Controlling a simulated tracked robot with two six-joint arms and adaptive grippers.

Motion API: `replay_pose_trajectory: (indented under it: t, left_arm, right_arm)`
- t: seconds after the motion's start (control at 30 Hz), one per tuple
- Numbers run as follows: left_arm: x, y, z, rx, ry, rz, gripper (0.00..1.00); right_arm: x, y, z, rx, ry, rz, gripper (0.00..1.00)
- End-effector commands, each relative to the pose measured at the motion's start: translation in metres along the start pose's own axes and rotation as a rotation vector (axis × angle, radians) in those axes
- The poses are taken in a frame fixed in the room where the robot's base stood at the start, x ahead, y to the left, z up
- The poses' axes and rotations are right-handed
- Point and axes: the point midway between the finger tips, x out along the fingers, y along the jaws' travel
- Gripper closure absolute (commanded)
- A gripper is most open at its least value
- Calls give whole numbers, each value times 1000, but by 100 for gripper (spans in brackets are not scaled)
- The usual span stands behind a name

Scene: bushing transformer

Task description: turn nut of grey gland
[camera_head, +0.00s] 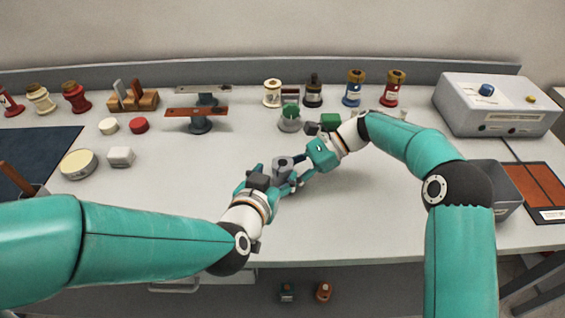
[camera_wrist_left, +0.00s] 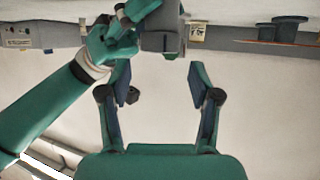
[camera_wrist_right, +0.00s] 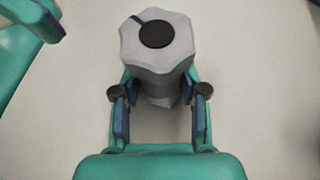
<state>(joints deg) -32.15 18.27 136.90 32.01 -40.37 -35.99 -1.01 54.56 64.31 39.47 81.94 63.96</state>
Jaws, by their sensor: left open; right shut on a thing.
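The grey gland (camera_head: 282,165) is in the middle of the table between my two grippers. In the right wrist view its faceted grey nut (camera_wrist_right: 180,50) has a black round centre and a dark blue mark on its upper left. My right gripper (camera_wrist_right: 160,100) is shut on the gland's lower body (camera_wrist_right: 158,90), below the nut. My left gripper (camera_wrist_left: 157,75) is open, its fingers apart with nothing between them. The gland also shows at the top of the left wrist view (camera_wrist_left: 165,40), beyond the left fingertips. The fingertips partly hide the gland in the head view.
A green-topped grey gland (camera_head: 290,119) stands behind the right gripper. Several coloured bushings line the back, among them a blue one (camera_head: 354,88). A grey box with a blue knob (camera_head: 495,105) stands at back right. The table front is largely clear.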

Motion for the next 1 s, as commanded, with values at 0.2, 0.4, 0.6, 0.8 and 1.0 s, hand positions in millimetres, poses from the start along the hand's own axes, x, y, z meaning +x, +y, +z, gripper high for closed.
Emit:
replay_pose_trajectory:
  t: [0.2,0.4,0.6,0.8,1.0]
  left_arm:
    - [41,-1,2,-1,-2,-2,37]
    - [62,-1,1,-1,0,-1,37]
    - [66,0,1,-1,1,-1,37]
    - [66,0,1,-1,1,-1,44]
    - [66,0,0,-1,1,-1,77]
  right_arm:
    - [3,2,-5,6,6,8,77]
    - [3,2,-5,6,6,7,77]
    - [3,2,-5,6,6,7,77]
    - [3,1,-5,6,6,7,77]
    - [3,1,-5,6,6,6,77]
